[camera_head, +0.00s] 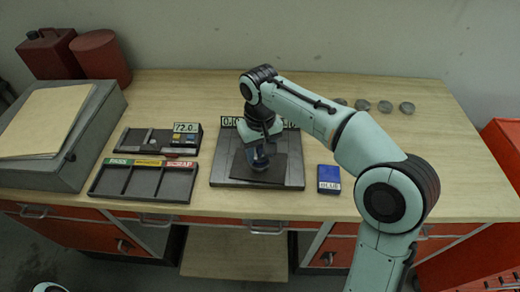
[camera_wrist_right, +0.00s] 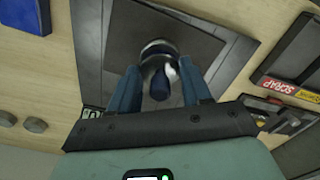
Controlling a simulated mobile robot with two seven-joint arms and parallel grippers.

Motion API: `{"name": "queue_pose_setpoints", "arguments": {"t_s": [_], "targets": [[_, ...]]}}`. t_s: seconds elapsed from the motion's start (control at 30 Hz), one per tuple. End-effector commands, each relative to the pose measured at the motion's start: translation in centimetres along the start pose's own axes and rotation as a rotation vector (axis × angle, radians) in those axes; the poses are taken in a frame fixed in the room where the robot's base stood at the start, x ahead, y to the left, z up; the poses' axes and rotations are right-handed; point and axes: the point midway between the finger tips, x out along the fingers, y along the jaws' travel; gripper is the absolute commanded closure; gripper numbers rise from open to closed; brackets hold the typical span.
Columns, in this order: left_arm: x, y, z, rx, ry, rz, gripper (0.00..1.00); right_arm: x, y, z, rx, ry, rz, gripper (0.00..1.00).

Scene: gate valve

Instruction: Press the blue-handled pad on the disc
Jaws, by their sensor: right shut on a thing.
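My right gripper (camera_head: 260,150) points down over the dark plate and is shut on the blue-handled pad (camera_head: 260,161). In the right wrist view the pad's dark blue handle (camera_wrist_right: 160,84) and a shiny round part sit between the two fingers of the gripper (camera_wrist_right: 160,72). The pad is over the middle of the dark square plate (camera_head: 286,167), which lies on a black base (camera_head: 294,183). No separate disc shows clearly; whether the pad touches anything below is hidden. My left gripper is not in view.
A blue box (camera_head: 329,179) lies right of the base. A sorting tray (camera_head: 144,181) with coloured labels and a dark tray with a 72.0 display (camera_head: 186,128) lie left. Several grey discs (camera_head: 385,106) lie at the back right. The right side of the bench is mostly clear.

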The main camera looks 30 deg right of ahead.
Motion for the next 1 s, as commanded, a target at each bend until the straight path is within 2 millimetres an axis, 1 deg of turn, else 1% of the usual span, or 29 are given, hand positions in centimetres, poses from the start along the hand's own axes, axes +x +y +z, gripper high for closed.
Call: {"name": "queue_pose_setpoints", "arguments": {"t_s": [1.0], "targets": [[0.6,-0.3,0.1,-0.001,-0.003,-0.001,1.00,1.0,0.0,0.0,0.000,0.000,0.000,0.76]]}}
